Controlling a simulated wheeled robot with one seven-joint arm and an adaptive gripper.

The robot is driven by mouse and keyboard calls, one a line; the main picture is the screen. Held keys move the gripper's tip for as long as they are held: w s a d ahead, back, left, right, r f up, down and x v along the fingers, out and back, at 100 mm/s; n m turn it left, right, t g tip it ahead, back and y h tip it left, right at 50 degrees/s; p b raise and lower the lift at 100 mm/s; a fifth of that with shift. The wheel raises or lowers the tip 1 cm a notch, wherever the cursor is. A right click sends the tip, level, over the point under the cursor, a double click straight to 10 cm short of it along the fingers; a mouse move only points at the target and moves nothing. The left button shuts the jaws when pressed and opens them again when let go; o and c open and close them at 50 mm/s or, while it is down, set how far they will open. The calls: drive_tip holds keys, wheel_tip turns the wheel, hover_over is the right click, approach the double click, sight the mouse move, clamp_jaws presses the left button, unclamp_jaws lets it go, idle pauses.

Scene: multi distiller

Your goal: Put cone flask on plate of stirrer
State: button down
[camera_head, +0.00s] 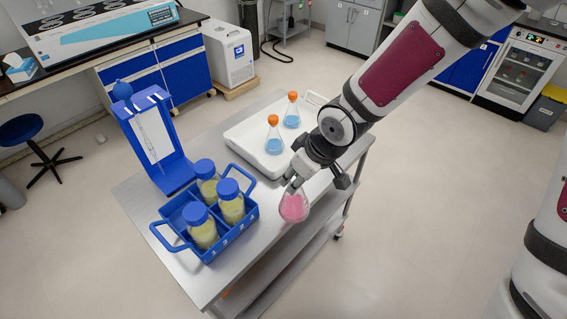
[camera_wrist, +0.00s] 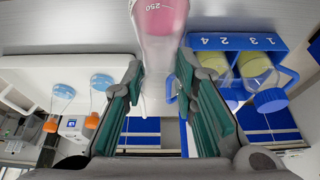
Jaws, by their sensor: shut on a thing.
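The cone flask (camera_head: 293,207) holds pink liquid and hangs upright from my gripper (camera_head: 297,184), over the right edge of the cart top. In the wrist view, the teal fingers of my gripper (camera_wrist: 160,72) are shut on the neck of the flask (camera_wrist: 162,20), which shows a 250 mark. I cannot tell how far the flask is above the cart surface.
The metal cart (camera_head: 222,278) carries a blue rack (camera_head: 232,237) of blue-capped bottles, a blue pipette stand (camera_head: 176,173) and a white tray (camera_head: 240,137) with two orange-stoppered flasks of blue liquid. A bench (camera_head: 150,38) stands at the back left. Floor at right is clear.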

drive_tip(key=w+a+f, duration=0.2)
drive_tip(key=w+f, duration=0.2)
drive_tip(key=w, duration=0.3)
drive_tip(key=shift+w+a+f+p, duration=0.15)
drive_tip(key=shift+w+a+p, duration=0.15)
drive_tip(key=shift+w+a, duration=0.1)
drive_tip(key=c, duration=1.3)
unclamp_jaws()
drive_tip(key=shift+f, duration=0.15)
drive_tip(key=p+v, duration=0.1)
drive_tip(key=v, duration=1.1)
drive_tip(key=shift+d+r, duration=0.1)
drive_tip(key=shift+r, duration=0.1)
